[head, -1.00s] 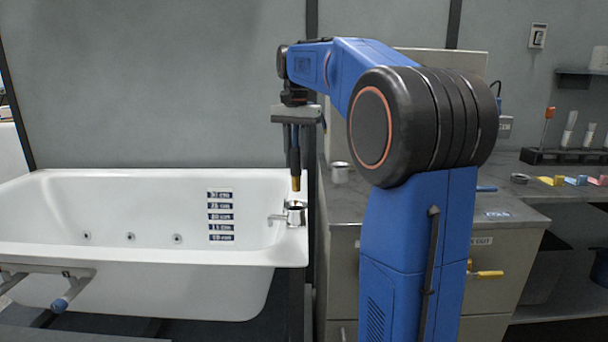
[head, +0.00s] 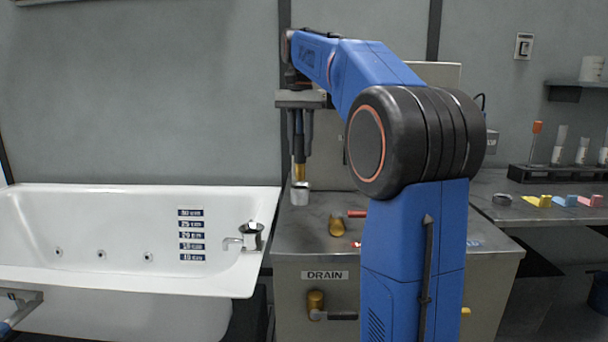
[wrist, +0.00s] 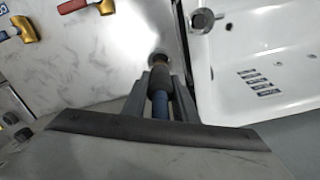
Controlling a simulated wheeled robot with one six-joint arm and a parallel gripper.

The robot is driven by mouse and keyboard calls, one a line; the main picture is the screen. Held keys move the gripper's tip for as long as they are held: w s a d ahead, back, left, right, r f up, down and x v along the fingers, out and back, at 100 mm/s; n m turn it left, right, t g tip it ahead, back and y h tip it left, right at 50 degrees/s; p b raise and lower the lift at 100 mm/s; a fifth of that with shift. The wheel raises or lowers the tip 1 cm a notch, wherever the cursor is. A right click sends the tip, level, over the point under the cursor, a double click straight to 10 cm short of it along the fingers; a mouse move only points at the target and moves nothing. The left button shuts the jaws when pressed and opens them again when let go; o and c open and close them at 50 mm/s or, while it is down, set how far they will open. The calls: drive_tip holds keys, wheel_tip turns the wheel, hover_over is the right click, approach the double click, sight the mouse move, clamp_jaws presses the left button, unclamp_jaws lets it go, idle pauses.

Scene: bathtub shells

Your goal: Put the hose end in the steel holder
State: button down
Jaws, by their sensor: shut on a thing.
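My gripper (head: 299,150) points down over the grey bench and is shut on the hose end. The hose end (head: 299,172) has a brass tip. In the wrist view the hose end (wrist: 160,78) shows as a blue and dark grey piece between the fingers. A short steel cup, the steel holder (head: 300,195), stands on the bench directly below the tip in the head view. In the wrist view the holder (wrist: 158,53) shows at the tip, partly hidden by it. I cannot tell whether the tip is inside or just above its mouth.
The white bathtub (head: 100,275) lies left, with a steel fitting (head: 252,237) on its corner. A brass valve with a red handle (head: 338,225) stands on the bench right of the holder. A tube rack (head: 560,177) stands on the right counter.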

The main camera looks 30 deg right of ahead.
sight(301, 166)
drive_tip(key=shift+f, duration=3)
drive_tip(key=shift+f, duration=0.1)
drive_tip(key=c, duration=1.4)
unclamp_jaws()
drive_tip(key=shift+c, duration=0.2)
wheel_tip(301, 166, up, 12)
drive_tip(key=shift+r, duration=0.1)
